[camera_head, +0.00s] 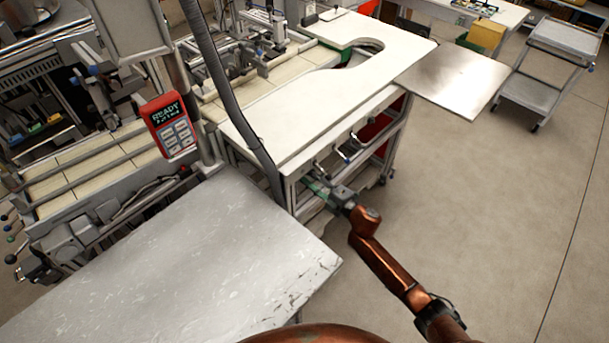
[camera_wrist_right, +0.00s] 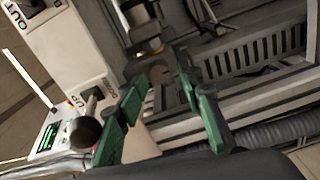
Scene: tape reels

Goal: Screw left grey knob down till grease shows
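My right gripper (camera_head: 318,187) has green fingers and is at the front of the white-topped bench (camera_head: 300,115), below its front edge. In the right wrist view the fingers (camera_wrist_right: 160,78) stand apart. A grey rounded part (camera_wrist_right: 160,74) lies between or just beyond the tips, and I cannot tell whether they touch it. A grey and brass-coloured cylinder (camera_wrist_right: 146,28) is just above it. I cannot tell which of these is the left grey knob. No grease can be made out. My left gripper is out of view.
A black ball-ended lever (camera_wrist_right: 85,131) and a white box with a green display (camera_wrist_right: 48,135) are left of the fingers. Small handles (camera_head: 355,139) line the bench front. A grey table (camera_head: 170,265) is at lower left. The floor (camera_head: 480,220) on the right is clear.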

